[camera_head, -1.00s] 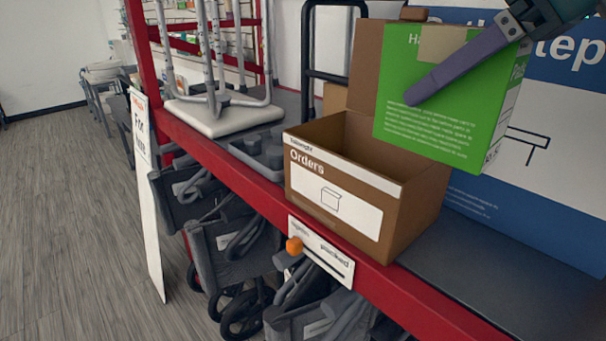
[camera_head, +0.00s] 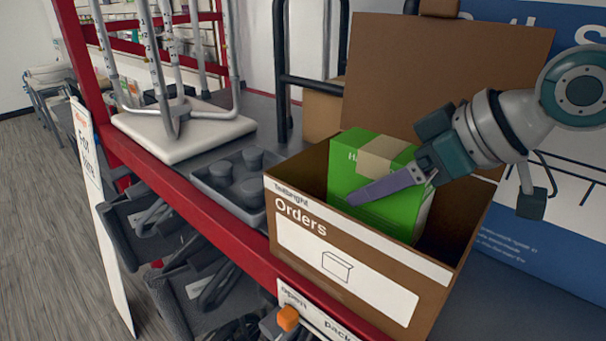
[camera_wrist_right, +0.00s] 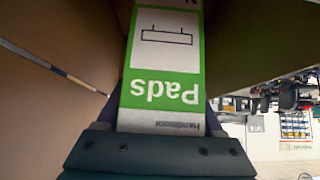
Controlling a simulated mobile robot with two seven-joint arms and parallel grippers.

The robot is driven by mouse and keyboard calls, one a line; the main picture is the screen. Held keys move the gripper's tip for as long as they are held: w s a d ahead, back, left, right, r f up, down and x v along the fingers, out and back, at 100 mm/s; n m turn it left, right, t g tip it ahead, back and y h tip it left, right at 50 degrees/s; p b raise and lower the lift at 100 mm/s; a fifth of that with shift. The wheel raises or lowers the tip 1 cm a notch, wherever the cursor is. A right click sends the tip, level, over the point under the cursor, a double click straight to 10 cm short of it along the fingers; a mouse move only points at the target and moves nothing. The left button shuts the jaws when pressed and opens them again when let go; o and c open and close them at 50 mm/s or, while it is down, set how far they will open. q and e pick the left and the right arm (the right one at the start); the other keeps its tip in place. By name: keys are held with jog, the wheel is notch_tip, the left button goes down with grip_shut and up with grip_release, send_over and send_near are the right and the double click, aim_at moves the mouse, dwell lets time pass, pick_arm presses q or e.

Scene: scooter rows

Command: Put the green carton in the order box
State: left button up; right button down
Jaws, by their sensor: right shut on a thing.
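The green carton (camera_head: 362,158) with a tan strip over its top stands partly inside the order box (camera_head: 345,263), a brown open box marked "Orders". Its lower part is hidden behind the box's front wall. My right gripper (camera_head: 385,187) is shut on the carton, one purple finger lying across its near face. In the right wrist view the carton's narrow side (camera_wrist_right: 162,75) reads "Pads" upside down between brown box walls. I cannot tell whether the carton touches the box floor. My left gripper is not in view.
The box stands on a red-edged shelf (camera_head: 190,195). A grey tray with round cups (camera_head: 235,180) sits left of the box, near a white seat with metal legs (camera_head: 180,135). A brown raised flap (camera_head: 440,75) stands behind. Folded wheeled frames are below.

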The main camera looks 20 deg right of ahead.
aim_at(427, 204)
jog(key=shift+w+f, duration=0.1)
jog(key=shift+f, duration=3.1)
jog(key=shift+f+b, duration=0.1)
jog(key=shift+b, duration=0.2)
grip_release()
jog(key=p+v, duration=0.1)
jog(key=v, duration=1)
jog(key=shift+s+d+r, duration=0.15)
jog(key=shift+s+r, duration=0.15)
jog(key=shift+r, duration=0.2)
